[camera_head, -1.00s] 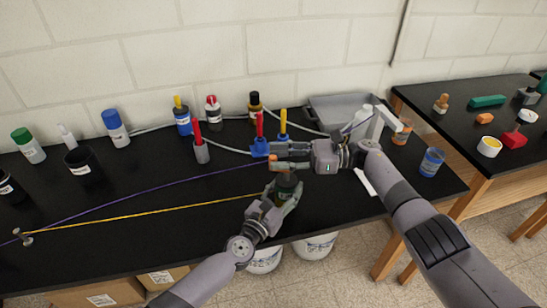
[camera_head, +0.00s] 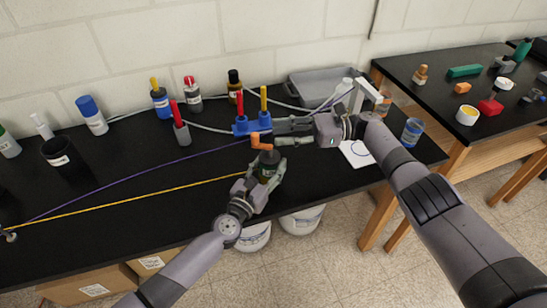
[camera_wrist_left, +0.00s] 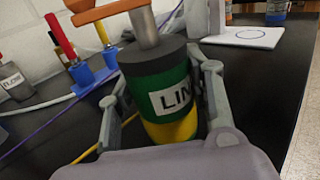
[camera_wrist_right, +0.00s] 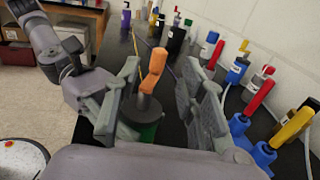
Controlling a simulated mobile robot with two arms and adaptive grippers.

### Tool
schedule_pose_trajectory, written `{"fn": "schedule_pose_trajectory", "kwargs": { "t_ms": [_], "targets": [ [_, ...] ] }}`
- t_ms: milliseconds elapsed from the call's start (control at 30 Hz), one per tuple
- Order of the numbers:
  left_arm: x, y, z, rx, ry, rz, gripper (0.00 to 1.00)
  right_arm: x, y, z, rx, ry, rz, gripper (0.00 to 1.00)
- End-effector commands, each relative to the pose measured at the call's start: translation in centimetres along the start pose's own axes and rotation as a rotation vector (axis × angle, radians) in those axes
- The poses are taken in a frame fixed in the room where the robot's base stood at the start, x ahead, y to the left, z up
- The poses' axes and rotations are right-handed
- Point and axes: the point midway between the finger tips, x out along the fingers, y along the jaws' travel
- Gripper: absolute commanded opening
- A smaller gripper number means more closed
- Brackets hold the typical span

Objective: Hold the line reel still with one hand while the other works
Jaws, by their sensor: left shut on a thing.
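The line reel (camera_head: 266,165) is a green drum with a dark top, a partly visible label and yellow line at its base, also in the left wrist view (camera_wrist_left: 158,85). A metal post and orange crank (camera_head: 261,141) stand on top of it. My left gripper (camera_head: 268,170) is shut around the drum, one finger on each side. My right gripper (camera_head: 279,132) is open beside the crank. In the right wrist view the crank (camera_wrist_right: 152,72) shows between its spread fingers, with no visible contact.
A yellow line (camera_head: 130,205) runs left from the reel to a small post; a purple line (camera_head: 120,183) crosses behind. A blue holder (camera_head: 250,126) with red and yellow markers is close behind the right gripper. A grey tray (camera_head: 322,92) and white card (camera_head: 357,153) are to the right.

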Motion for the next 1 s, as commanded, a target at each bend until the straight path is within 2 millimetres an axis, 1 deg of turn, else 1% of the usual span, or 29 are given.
{"fn": "schedule_pose_trajectory", "kwargs": {
  "t_ms": [233, 267, 567, 600, 867, 933, 1000],
  "targets": [
    [0.0, 0.0, 0.0, 0.0, 0.0, 0.0, 0.15, 0.02, 0.01, -0.01, 0.0, 0.0, 0.0, 0.37],
    [0.0, 0.0, 0.0, 0.0, 0.0, 0.0, 0.48, 0.02, 0.01, -0.01, 0.0, 0.0, 0.0, 0.37],
    [0.0, 0.0, 0.0, 0.0, 0.0, 0.0, 0.68, 0.02, 0.01, -0.01, 0.0, 0.0, 0.0, 0.37],
    [0.0, 0.0, 0.0, 0.0, 0.0, 0.0, 0.7, 0.02, 0.01, -0.01, 0.0, 0.0, 0.0, 0.37],
    [-0.04, 0.0, -0.02, 0.0, 0.0, 0.0, 0.7, 0.02, 0.01, -0.01, 0.0, 0.0, 0.0, 0.37],
    [-0.31, 0.02, -0.07, -0.001, 0.001, 0.0, 0.7, 0.02, 0.01, -0.01, 0.0, 0.0, 0.0, 0.37],
    [-0.99, 0.02, -0.15, -0.002, 0.002, 0.0, 0.7, 0.02, 0.01, -0.01, 0.0, 0.0, 0.0, 0.37]
  ]
}}
